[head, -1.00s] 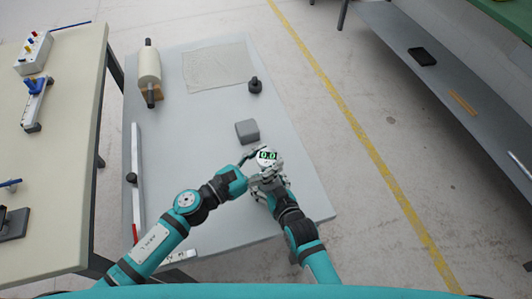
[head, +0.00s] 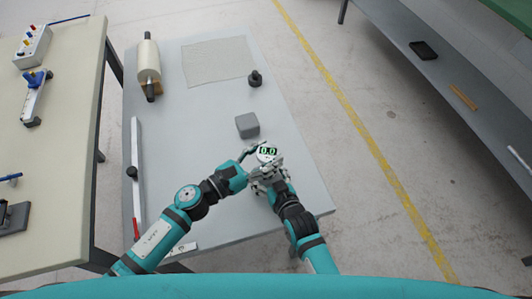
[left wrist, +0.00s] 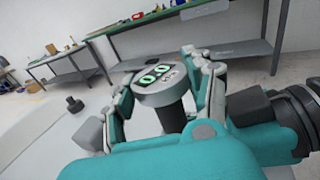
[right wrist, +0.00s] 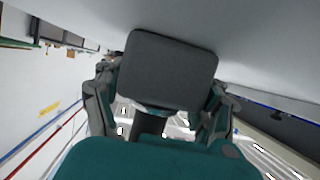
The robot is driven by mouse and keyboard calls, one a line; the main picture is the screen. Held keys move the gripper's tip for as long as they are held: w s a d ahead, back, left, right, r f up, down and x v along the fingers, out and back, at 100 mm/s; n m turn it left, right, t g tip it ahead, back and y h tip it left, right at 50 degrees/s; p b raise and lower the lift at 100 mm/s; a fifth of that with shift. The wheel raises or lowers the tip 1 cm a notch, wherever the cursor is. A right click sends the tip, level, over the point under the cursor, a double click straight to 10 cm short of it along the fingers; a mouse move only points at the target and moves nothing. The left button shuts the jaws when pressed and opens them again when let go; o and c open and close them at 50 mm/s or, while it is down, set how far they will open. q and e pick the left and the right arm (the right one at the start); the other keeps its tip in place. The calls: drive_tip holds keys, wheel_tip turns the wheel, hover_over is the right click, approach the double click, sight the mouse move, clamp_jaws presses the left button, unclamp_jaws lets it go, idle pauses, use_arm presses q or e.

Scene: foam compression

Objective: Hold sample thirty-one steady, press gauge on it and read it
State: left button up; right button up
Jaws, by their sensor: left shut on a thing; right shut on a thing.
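The gauge (head: 267,153) is a round grey head on a dark stem, its lit display reading 0.0. My left gripper (left wrist: 165,105) is shut on it; its fingers flank the stem in the left wrist view. My right gripper (head: 268,178) is at the same place, and in the right wrist view a dark stem (right wrist: 150,123) shows between its fingers, apparently the gauge's. A grey foam block (head: 247,125) stands on the table just beyond both grippers, apart from the gauge. The right wrist view shows a dark grey block (right wrist: 170,70) ahead. No sample number is readable.
The grey table (head: 200,110) bears a black weight (head: 255,78), a mesh sheet (head: 216,62), a roller (head: 149,68) and a long bar (head: 136,180) at its left edge. A cream bench (head: 60,150) stands left. The table's middle is clear.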

use_arm(q)
drive_tip(key=shift+f, duration=0.45)
idle(0.7)
drive_tip(key=shift+r, duration=2.15)
use_arm(e)
drive_tip(key=o, duration=1.3)
drive_tip(key=shift+c, duration=0.2)
